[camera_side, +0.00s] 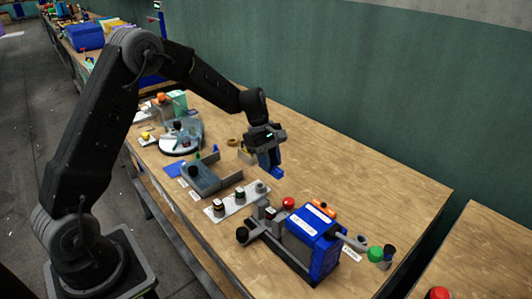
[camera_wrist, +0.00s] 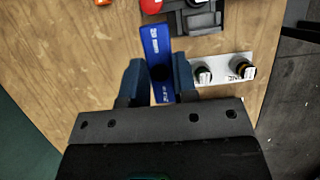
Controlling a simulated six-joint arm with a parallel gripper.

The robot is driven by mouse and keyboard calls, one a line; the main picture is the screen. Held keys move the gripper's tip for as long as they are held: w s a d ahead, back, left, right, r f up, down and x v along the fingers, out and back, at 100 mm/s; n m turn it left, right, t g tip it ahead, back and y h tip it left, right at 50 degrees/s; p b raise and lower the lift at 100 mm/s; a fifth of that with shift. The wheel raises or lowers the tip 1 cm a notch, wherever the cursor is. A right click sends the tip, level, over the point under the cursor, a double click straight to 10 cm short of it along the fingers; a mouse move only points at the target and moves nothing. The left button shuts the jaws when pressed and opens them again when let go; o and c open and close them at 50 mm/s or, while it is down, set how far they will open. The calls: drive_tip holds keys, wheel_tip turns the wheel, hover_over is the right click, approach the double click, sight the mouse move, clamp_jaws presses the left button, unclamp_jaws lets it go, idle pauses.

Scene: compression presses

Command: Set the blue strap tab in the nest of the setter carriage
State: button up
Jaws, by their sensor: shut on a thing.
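The blue strap tab (camera_wrist: 155,45) is a flat blue strip with white print and a dark round spot. My gripper (camera_wrist: 159,82) is shut on it, with one finger on each side, and the strip's far end sticks out beyond the fingertips. In the side view my gripper (camera_side: 271,160) is over the table behind the blue-bodied press (camera_side: 316,238). A grey block (camera_side: 263,213), apparently the setter carriage, is at the press's left end. It also shows at the top of the wrist view (camera_wrist: 203,20), apart from the tab; I cannot make out its nest clearly.
A red knob (camera_side: 288,203) stands beside the grey block. A white plate with knobs (camera_side: 234,201) and a grey fixture (camera_side: 207,179) lie left of the press. A round turntable (camera_side: 181,139) is farther back.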

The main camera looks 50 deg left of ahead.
drive_tip(key=s+d+r, duration=0.1)
drive_tip(key=s+d, duration=0.5)
drive_tip(key=shift+d+r, duration=0.15)
drive_tip(key=shift+d, duration=0.25)
drive_tip(key=shift+f, duration=3.7)
drive_tip(key=o, duration=1)
